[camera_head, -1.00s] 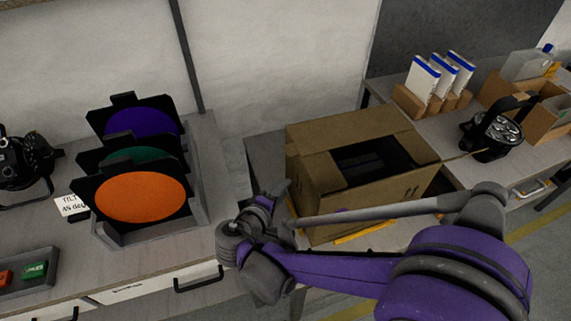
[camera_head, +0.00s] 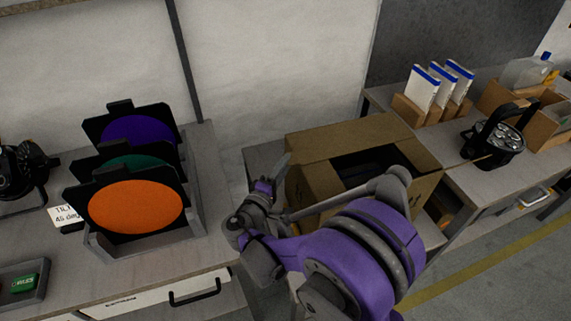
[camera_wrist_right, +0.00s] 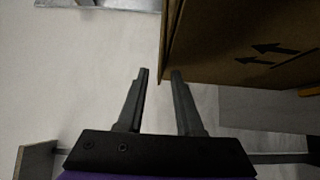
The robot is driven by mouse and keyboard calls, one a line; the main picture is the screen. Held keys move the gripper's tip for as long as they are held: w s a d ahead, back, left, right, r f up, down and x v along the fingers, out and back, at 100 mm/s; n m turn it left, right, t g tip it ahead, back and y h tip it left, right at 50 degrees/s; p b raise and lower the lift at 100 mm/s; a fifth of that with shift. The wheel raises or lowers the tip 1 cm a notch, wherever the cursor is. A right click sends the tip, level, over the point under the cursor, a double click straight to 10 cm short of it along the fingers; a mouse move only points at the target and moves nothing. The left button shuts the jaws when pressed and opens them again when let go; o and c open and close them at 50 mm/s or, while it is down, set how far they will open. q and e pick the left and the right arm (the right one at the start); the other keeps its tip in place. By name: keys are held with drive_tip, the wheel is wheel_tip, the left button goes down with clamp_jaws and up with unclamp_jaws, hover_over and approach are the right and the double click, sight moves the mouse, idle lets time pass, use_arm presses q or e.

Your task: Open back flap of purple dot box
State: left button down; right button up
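The cardboard box (camera_head: 312,186) stands in the gap between the two benches in the head view. A wide brown flap (camera_head: 345,137) lies across the back part of its top, and the dark opening shows in front of it. My right gripper (camera_head: 277,172) is at the box's left side. No purple dot shows now; my arm hides the box's front. My left gripper is out of view.
On the left bench, a holder (camera_head: 160,232) carries orange, green and purple filter discs. A black lamp (camera_head: 492,138), white-and-blue packs (camera_head: 437,85) and an open carton (camera_head: 549,130) stand on the right bench. Pale wall is behind the box.

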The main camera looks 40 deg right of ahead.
drive_tip(key=shift+w+d, duration=0.2)
drive_tip(key=shift+d, duration=0.2)
drive_tip(key=shift+c, duration=0.3)
clamp_jaws()
idle(0.9)
